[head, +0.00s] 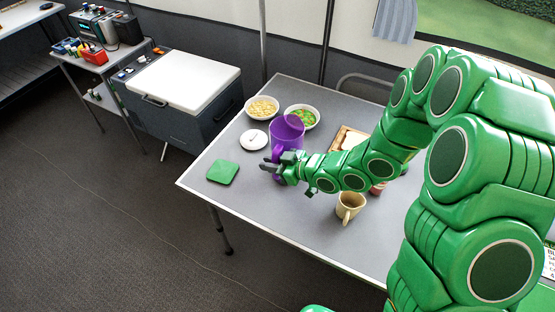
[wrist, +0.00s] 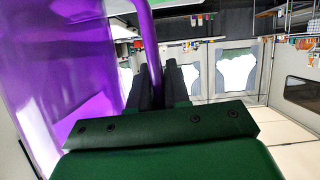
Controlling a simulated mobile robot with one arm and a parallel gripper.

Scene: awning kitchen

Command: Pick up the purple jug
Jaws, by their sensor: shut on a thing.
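The purple jug (head: 287,134) is see-through and stands upright in the head view, near the far left part of the grey table (head: 235,151). I cannot tell whether its base touches the table. My gripper (head: 272,167) is at the jug's near side, and my arm hides part of its lower body. In the wrist view the jug (wrist: 60,70) fills the left side. Its purple handle (wrist: 148,50) runs down between the two dark fingers of my gripper (wrist: 159,85), which are shut on it.
Two bowls of food, one with pale pieces (head: 262,108) and one with green pieces (head: 301,117), stand behind the jug. A white round lid or plate (head: 254,139) and a green square mat (head: 222,173) lie left of it. A beige mug (head: 349,206) and a wooden tray (head: 345,137) are to the right.

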